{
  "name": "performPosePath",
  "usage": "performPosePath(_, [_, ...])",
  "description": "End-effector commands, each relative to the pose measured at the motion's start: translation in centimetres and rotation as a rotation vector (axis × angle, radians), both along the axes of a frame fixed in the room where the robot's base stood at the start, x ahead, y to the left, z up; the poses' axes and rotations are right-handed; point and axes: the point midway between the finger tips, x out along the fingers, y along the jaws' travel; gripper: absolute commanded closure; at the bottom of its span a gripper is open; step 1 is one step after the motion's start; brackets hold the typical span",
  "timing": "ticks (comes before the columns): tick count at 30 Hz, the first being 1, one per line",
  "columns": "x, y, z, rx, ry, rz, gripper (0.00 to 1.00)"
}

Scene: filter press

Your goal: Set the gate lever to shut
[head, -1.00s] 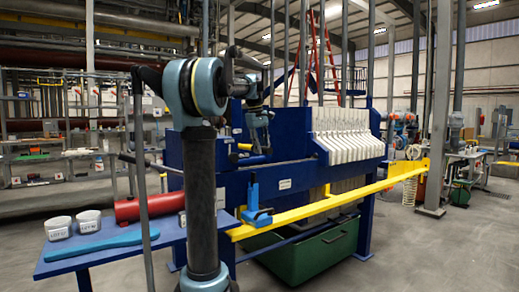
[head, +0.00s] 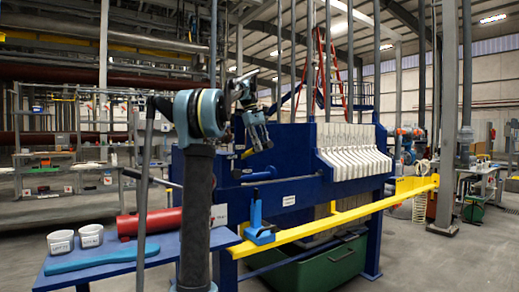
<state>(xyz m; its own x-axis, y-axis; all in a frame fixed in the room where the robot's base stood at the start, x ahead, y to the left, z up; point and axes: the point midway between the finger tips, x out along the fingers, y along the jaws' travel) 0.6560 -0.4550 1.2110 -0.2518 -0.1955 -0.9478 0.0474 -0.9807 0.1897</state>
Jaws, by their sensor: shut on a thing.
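My gripper (head: 266,147) is in front of the upper part of the press's blue end frame, pointing down. It is shut on a handle with a yellow end (head: 246,154), which appears to be the gate lever. The handle is small here and partly hidden by the fingers, so its exact setting cannot be read. A dark blue bar (head: 259,175) lies just below it, sloping slightly up to the right.
White filter plates (head: 352,150) are on the right.

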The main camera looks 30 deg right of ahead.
Motion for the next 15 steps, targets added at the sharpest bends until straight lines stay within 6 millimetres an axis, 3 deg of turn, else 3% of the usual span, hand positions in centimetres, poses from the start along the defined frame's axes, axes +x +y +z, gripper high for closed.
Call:
performPosePath(3, [0.08,0.05,-0.05,0.001,-0.002,0.001,1.00])
performPosePath(4, [0.08,0.05,-0.05,0.001,-0.002,0.000,0.66])
performPosePath(6, [0.05,0.04,-0.04,0.001,-0.002,0.000,0.52])
performPosePath(15, [-0.03,0.02,-0.02,0.001,-0.001,0.000,0.52])
